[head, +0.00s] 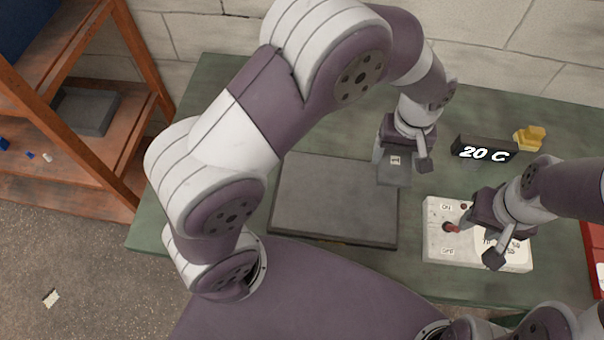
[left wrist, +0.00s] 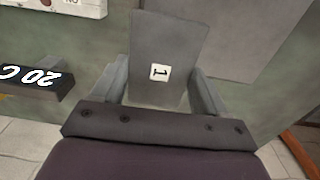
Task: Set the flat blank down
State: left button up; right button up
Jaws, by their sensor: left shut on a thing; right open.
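The flat blank (head: 394,172) is a small grey plate with a white label marked 1. My left gripper (head: 404,163) is shut on it, above the green bench near the right edge of the large grey plate. The blank also shows in the left wrist view (left wrist: 167,45), between the two fingers. I cannot tell whether its underside touches anything. My right gripper (head: 472,243) is open over the white switch panel (head: 436,212), close to its red lever (head: 451,227); I cannot tell whether it touches the lever.
The large dark grey plate (head: 335,200) lies on the green bench (head: 215,110). A black display reading 20 C (head: 485,152) and a yellow object (head: 529,138) stand at the back right. A wooden shelf (head: 110,170) stands at left. A red item (head: 594,258) is at the right edge.

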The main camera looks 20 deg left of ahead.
pick_arm(q)
jog(key=s+a+f+p, duration=0.2)
jog(key=s+a+f, duration=0.2)
jog(key=a, duration=0.1)
send_over(338, 194)
notch_tip(338, 194, down, 3)
jog(key=shift+w+a+r+p, duration=0.1)
jog(key=shift+r+p, duration=0.1)
jog(key=shift+p, duration=0.2)
notch_tip(338, 194, down, 4)
jog(key=shift+r+p, duration=0.1)
jog(key=shift+p, duration=0.25)
jog(key=shift+d+f, duration=0.2)
jog(key=shift+f, duration=0.05)
jog(key=shift+a+f, duration=0.1)
jog(key=shift+a, duration=0.05)
jog(key=o, duration=1.1)
jog(key=shift+o, duration=0.2)
pick_arm(e)
jog(key=r, duration=0.1)
jog(key=d+r, duration=0.1)
jog(key=r, duration=0.1)
jog(key=shift+r, duration=0.15)
